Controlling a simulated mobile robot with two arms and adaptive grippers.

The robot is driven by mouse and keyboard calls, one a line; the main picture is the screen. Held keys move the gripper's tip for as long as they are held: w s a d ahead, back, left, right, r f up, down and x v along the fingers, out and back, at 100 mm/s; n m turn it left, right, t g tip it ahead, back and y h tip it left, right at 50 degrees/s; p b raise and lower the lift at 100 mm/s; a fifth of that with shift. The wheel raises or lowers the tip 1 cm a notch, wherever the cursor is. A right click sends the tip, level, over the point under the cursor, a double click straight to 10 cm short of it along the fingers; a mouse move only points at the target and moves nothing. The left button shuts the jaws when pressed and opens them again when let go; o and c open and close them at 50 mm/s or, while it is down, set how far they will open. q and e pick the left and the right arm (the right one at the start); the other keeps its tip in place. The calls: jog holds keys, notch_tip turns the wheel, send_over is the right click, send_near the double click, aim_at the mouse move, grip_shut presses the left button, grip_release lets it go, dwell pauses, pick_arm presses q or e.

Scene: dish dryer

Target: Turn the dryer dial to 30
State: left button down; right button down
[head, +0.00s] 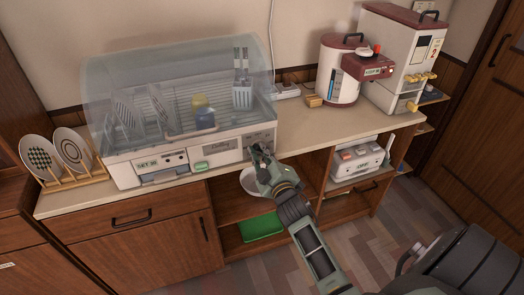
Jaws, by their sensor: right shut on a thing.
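The dish dryer (225,157) stands on the counter with its clear curved cover down over plates, a rack and utensils. My right gripper (259,153) is at the right end of its front panel, shut on the dryer dial there. The gripper's fingers hide most of the dial, so its pointer and the numbers cannot be read. My right arm reaches up to it from below. My left gripper is not in view.
A plate rack (72,180) holding patterned plates stands left of the dryer. A red and white hot-water pot (343,75) and a tall white dispenser (398,60) stand to the right. Open shelves below hold a white bowl (249,181), a green tray (261,227) and a white appliance (361,160).

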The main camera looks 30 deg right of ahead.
jog(key=shift+m, duration=0.7)
jog(key=shift+f, duration=0.1)
jog(key=c, duration=1.8)
grip_release()
jog(key=shift+s, duration=0.1)
jog(key=v, duration=1.1)
jog(key=shift+s+a, duration=0.2)
jog(key=shift+s, duration=0.2)
